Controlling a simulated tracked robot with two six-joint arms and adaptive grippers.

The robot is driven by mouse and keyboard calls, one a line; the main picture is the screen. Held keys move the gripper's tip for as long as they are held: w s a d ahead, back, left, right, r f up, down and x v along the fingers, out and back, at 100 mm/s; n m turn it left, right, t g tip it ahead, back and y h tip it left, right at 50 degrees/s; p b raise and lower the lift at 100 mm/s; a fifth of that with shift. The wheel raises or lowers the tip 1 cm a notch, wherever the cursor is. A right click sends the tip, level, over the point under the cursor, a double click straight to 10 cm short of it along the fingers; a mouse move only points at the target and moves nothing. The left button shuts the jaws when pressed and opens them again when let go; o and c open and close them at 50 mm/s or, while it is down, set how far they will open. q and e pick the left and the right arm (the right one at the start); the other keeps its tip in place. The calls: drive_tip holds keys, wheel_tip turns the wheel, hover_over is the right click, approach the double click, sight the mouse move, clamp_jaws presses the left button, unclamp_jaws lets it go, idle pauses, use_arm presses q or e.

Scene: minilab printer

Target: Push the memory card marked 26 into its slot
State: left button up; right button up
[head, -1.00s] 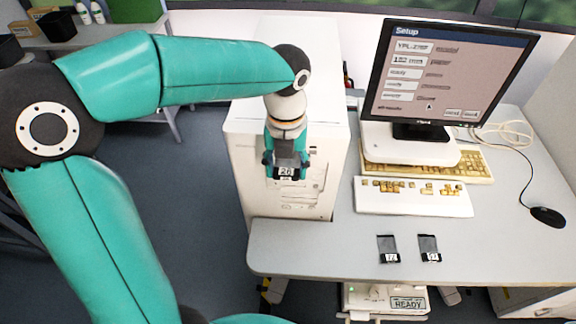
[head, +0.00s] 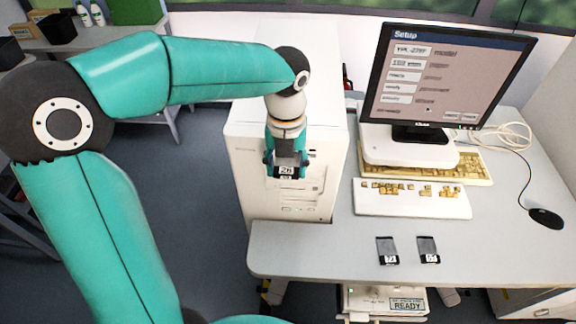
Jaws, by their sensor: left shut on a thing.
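My left gripper (head: 285,165) points down in front of the white printer cabinet (head: 240,160). It is shut on a dark memory card (head: 286,171) whose white label reads 26. The card is at the cabinet's front face. The slot is hidden behind the gripper and card, so I cannot tell whether the card touches it or is in it. My right gripper is not in view.
Two other dark cards, a left one (head: 386,250) and a right one (head: 428,249), lie on the grey desk (head: 320,260). A monitor (head: 445,80), keyboard (head: 470,165) and mouse (head: 547,218) stand behind them. The desk's front left is clear.

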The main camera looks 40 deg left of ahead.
sight(288, 162)
use_arm(q)
drive_tip(key=shift+w+a+p, duration=0.4)
drive_tip(key=shift+w+a, duration=0.05)
drive_tip(key=shift+w, duration=0.2)
drive_tip(key=shift+w+a+p, duration=0.35)
drive_tip(key=shift+w+a, duration=0.05)
drive_tip(key=shift+w, duration=0.25)
drive_tip(key=o, duration=1.2)
drive_tip(key=shift+c, duration=0.2)
wheel_tip(288, 162, up, 12)
